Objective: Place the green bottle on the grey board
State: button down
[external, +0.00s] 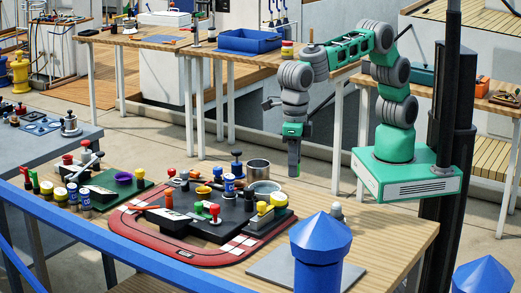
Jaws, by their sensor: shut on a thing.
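My gripper (294,142) hangs down above the far side of the front wooden table. It is shut on a narrow, dark greenish upright thing, which looks like the green bottle (294,165); it is small and its outline is hard to make out. The bottle is held in the air, clear of the table. A flat grey board (268,266) lies on the near right part of the table, below and in front of my gripper. A blue cone-topped post in the foreground hides much of the board.
A red track-shaped loop (128,233) surrounds a black board crowded with knobs and small jars. A metal pot (258,170) and a bowl stand behind it, left of my gripper. A grey-white knobbed piece (336,211) stands behind the blue post (320,250). The table's right end looks bare.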

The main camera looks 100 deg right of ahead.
jog(key=s+a+n, duration=0.4)
jog(key=s+a, duration=0.6)
jog(key=a, duration=0.3)
jog(key=p, duration=0.6)
send_over(319, 259)
notch_tip(319, 259, down, 8)
jog(key=shift+s+d+f, duration=0.15)
jog(key=shift+w+a+f+p, duration=0.25)
jog(key=shift+f+p, duration=0.2)
jog(key=shift+f, duration=0.2)
notch_tip(319, 259, down, 3)
jog(key=shift+r+p, duration=0.2)
jog(key=shift+p, duration=0.6)
jog(key=shift+f+b, duration=0.4)
jog(key=shift+f, duration=0.1)
jog(key=c, duration=1.1)
grip_release()
